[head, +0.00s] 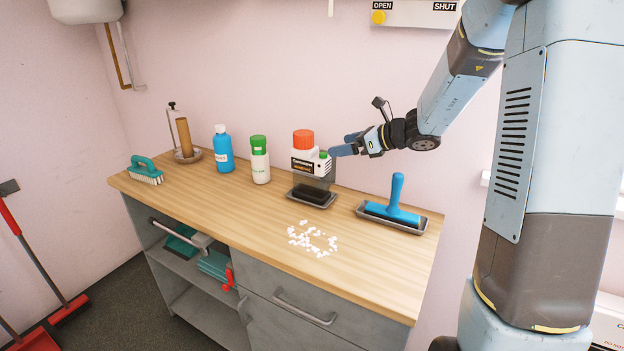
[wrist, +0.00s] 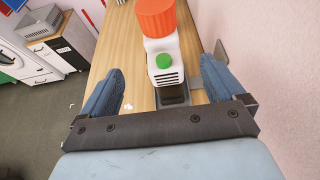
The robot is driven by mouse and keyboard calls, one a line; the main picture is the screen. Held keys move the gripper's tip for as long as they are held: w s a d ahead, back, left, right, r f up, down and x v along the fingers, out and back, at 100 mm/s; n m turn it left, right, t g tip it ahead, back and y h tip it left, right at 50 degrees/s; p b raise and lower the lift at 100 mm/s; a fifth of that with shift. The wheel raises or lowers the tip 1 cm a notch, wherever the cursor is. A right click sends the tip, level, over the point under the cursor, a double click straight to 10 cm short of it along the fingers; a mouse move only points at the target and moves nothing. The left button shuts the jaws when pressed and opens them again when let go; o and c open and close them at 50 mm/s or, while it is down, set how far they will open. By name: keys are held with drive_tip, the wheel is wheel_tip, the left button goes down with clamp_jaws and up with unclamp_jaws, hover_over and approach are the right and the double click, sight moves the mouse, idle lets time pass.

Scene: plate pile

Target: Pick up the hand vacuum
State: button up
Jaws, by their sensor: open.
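The hand vacuum (head: 305,163) has a white body, an orange-red top and a green button. It stands upright over a dark tray (head: 328,205) near the back edge of the wooden worktop. In the wrist view the hand vacuum (wrist: 160,45) lies ahead, between the two blue fingers. My gripper (head: 344,144) is open and empty, close to the right side of the vacuum in the head view. In the wrist view its fingers (wrist: 162,68) are spread wide, with a gap to the vacuum on each side. Contact is not visible. The vacuum's lower part is dark.
A white bottle with a green cap (head: 260,165) and a blue bottle (head: 222,155) stand left of the vacuum. A blue-handled tool (head: 392,210) rests in a tray at right. White bits (head: 312,239) lie in front. The wall is close behind.

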sight(315, 150)
drive_tip(key=x, duration=1.2)
drive_tip(key=shift+w+f, duration=0.1)
drive_tip(key=shift+w, duration=0.05)
drive_tip(key=shift+c, duration=0.4)
clamp_jaws()
idle(0.4)
